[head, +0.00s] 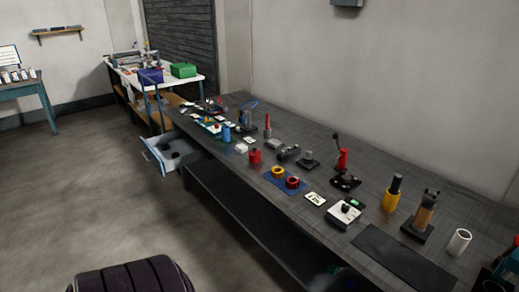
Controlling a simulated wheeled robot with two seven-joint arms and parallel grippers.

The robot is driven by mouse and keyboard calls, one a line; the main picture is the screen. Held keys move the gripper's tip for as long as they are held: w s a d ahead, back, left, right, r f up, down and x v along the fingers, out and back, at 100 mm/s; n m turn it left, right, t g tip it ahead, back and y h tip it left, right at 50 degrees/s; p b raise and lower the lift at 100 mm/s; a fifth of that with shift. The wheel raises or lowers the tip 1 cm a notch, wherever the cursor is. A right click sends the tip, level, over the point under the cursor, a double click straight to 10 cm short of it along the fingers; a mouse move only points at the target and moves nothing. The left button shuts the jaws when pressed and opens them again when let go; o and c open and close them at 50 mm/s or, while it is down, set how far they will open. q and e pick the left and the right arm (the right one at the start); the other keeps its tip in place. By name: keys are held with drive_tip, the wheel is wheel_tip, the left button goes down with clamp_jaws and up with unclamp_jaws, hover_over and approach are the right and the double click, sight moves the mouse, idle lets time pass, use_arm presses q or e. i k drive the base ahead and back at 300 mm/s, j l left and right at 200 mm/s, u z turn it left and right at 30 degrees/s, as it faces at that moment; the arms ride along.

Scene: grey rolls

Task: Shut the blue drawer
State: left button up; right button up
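The blue drawer (153,159) stands pulled out from under the long dark workbench, left of the picture's middle. Its light-blue and white front faces the open floor to the left. Its pale inside shows from above, with dark patches or contents too small to tell. The drawer is apart from the bench edge at its front end. Neither of my grippers is in the head view, so their openings and their distance from the drawer do not show.
The workbench (230,166) carries several tools and small parts, including a red can (255,156) and a yellow cylinder (391,200). A table with blue (150,76) and green (183,70) boxes stands behind. The floor (75,180) left of the drawer is clear.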

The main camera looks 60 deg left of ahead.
sight(190, 151)
drive_tip(key=u, duration=2.65)
drive_tip(key=i+z, duration=0.1)
drive_tip(key=z, duration=0.3)
drive_tip(key=i+j+z, duration=0.35)
drive_tip(key=i, duration=0.15)
drive_tip(key=i+j+z, duration=0.35)
drive_tip(key=i+j, duration=0.1)
drive_tip(key=i, duration=0.05)
